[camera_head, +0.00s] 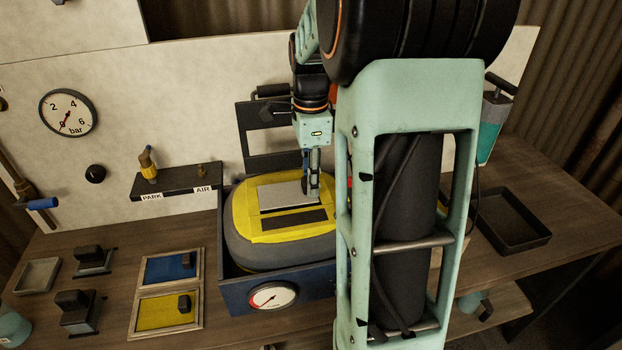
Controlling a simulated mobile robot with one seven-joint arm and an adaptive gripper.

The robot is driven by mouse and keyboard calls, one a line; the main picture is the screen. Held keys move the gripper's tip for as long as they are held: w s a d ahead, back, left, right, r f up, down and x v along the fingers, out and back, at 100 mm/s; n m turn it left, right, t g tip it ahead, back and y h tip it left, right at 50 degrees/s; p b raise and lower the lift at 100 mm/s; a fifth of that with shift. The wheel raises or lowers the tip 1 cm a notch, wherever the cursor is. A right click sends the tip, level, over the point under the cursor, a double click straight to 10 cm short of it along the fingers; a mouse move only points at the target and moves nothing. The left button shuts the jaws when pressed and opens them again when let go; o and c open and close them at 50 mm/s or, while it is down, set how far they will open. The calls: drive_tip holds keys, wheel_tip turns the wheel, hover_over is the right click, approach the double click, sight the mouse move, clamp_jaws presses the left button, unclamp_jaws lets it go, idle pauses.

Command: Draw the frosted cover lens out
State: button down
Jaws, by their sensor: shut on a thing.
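The frosted cover lens (284,197) is a pale grey rectangular plate on the upper face of a yellow and dark grey hood (262,252). A dark window strip (296,220) shows just in front of the lens. My gripper (313,192) points down at the lens's right end and is shut on it. The exact grip at the fingertips is too small to see clearly. I cannot tell whether the lens touches the hood or is slightly raised. My arm hides the hood's right side.
The hood sits in a blue open box (233,294) with a round gauge (273,297). A black frame (262,165) stands behind. Framed blue (170,267) and yellow (165,309) panels lie left. An empty dark tray (514,221) lies right. A PARK/AIR shelf (178,182) is on the wall.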

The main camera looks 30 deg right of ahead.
drive_tip(key=shift+r, duration=0.15)
drive_tip(key=shift+r+p, duration=1.55)
drive_tip(key=shift+r, duration=0.25)
